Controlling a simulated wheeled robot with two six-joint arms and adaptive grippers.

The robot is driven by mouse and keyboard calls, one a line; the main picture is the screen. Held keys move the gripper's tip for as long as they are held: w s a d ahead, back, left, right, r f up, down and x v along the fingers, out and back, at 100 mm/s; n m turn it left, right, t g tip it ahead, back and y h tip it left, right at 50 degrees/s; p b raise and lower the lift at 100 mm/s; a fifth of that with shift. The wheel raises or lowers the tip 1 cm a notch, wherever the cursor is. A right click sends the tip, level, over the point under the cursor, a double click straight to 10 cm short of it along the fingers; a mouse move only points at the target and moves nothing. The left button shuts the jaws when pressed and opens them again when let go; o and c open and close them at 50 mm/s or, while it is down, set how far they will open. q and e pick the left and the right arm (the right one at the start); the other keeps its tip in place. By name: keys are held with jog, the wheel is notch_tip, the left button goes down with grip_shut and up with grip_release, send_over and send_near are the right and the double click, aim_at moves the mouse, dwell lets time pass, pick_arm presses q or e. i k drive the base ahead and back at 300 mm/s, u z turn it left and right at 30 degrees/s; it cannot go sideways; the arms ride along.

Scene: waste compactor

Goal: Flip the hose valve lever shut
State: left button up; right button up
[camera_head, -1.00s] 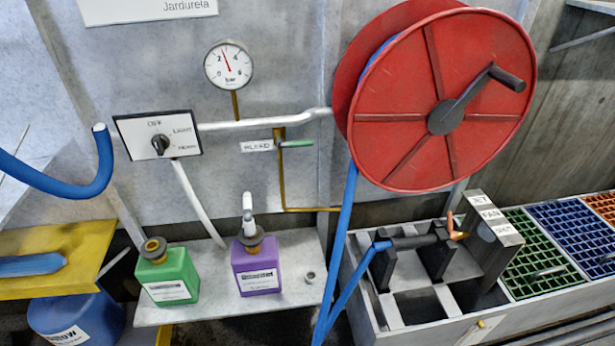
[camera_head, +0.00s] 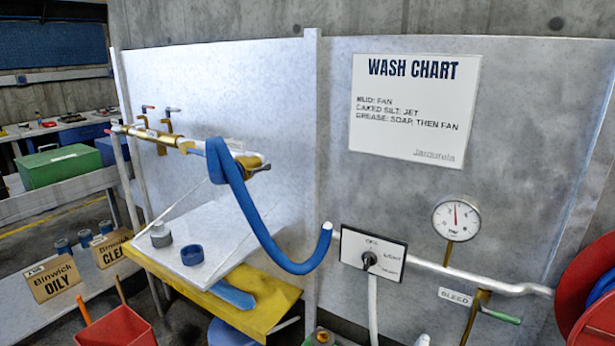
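No lever marked as the hose valve is readable in view. A red-tipped lever (camera_head: 148,107) and a blue-tipped lever (camera_head: 172,110) stand on brass taps at the left of the wash panel. A blue hose (camera_head: 262,225) loops over the end of the brass and white pipe (camera_head: 185,141) and hangs down, its free end curling up. A small dark fitting (camera_head: 262,168) shows at the pipe's right end. A green-handled bleed lever (camera_head: 502,317) sits on a brass pipe under the gauge, beside its BLEED label. Neither gripper is in view.
A red hose reel (camera_head: 578,275) is cut off at the right edge. A pressure gauge (camera_head: 456,218) and a selector switch (camera_head: 369,259) are on the wall. A white board (camera_head: 215,225) and a yellow bench (camera_head: 262,310) lie below the pipe. A red bin (camera_head: 115,327) stands front left.

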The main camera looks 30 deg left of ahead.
aim_at(190, 150)
jog(key=u, duration=1.55)
jog(key=k, duration=0.65)
jog(key=u, duration=0.45)
jog(key=i, duration=0.45)
jog(key=u, duration=1.05)
jog(key=i, duration=1.95)
jog(key=z, duration=1.05)
jog(key=i, duration=0.45)
jog(key=z, duration=0.45)
